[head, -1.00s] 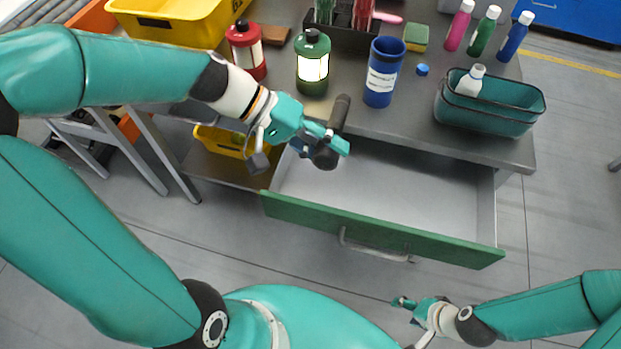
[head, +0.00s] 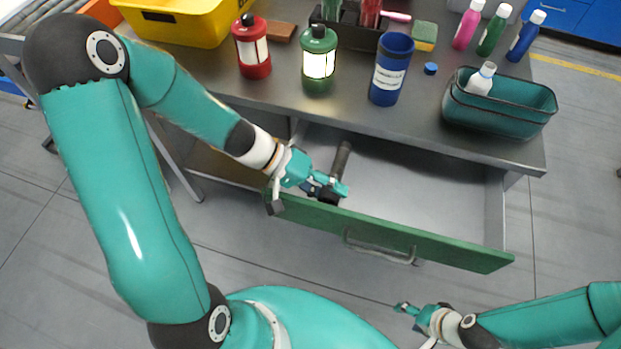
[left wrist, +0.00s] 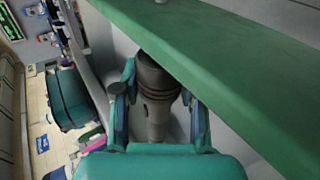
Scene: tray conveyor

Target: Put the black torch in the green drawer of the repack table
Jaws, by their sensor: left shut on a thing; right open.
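The black torch (head: 341,162) is inside the outline of the open green drawer, near its left end. My left gripper (head: 335,191) is shut on the torch, by its thicker end. In the left wrist view the torch (left wrist: 157,85) sits between the two fingers of my left gripper (left wrist: 158,100), close beside the green drawer front (left wrist: 235,65). I cannot tell whether the torch touches the drawer floor. The green drawer (head: 400,239) is pulled out and its grey inside looks otherwise empty. My right gripper (head: 408,308) is open and empty, at the lower right, outside the drawer.
A yellow crate (head: 180,25) stands at the back left.

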